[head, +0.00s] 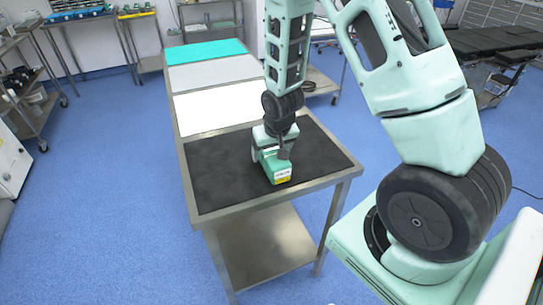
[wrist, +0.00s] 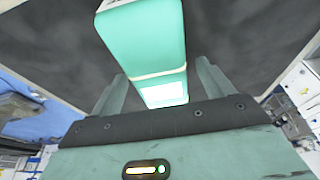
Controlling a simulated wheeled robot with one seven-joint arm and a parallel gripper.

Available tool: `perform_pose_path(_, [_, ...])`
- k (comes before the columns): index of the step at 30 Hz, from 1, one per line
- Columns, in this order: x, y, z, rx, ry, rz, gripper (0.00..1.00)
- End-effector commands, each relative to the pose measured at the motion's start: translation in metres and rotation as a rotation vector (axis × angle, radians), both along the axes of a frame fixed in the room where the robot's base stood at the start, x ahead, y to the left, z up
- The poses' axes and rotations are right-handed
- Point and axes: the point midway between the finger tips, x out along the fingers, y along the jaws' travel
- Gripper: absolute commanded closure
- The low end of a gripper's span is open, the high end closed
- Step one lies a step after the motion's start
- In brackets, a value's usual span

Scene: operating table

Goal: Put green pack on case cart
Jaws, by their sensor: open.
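The green pack (head: 278,170), a box with a white and yellow label, lies on the black mat (head: 225,180) on the near end of a long steel table. My gripper (head: 268,153) is down at the pack. In the wrist view, my gripper's two fingers (wrist: 162,80) are apart, one on each side of the end of the green pack (wrist: 147,35). Gaps show between the pack and the fingers, so it is not clamped. Which of the carts is the case cart, I cannot tell for sure.
The steel table (head: 265,202) also bears white, grey and teal sections beyond the mat, all bare. A shelved steel cart (head: 32,100) stands at the left. A side table with a yellow-edged tray (head: 137,12) is at the back. Blue floor (head: 100,200) is clear left of the table.

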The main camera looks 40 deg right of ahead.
Motion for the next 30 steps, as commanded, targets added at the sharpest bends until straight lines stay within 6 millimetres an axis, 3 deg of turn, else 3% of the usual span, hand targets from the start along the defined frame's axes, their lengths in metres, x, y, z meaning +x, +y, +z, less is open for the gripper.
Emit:
perform_pose_path(6, [0.008, -0.003, -0.021, 0.000, 0.002, -0.001, 0.20])
perform_pose_path(15, [0.009, -0.003, -0.025, 0.000, 0.000, -0.001, 0.20])
perform_pose_path(16, [0.009, -0.003, -0.025, 0.000, 0.000, -0.001, 0.23])
perform_pose_path(21, [0.009, -0.003, -0.025, 0.000, 0.000, -0.001, 0.70])
perform_pose_path(22, [0.009, -0.003, -0.025, 0.000, 0.000, -0.001, 0.76])
perform_pose_path(24, [0.009, -0.003, -0.024, 0.000, -0.001, -0.001, 0.80])
perform_pose_path(30, [0.009, -0.003, -0.024, 0.000, -0.001, -0.001, 0.80])
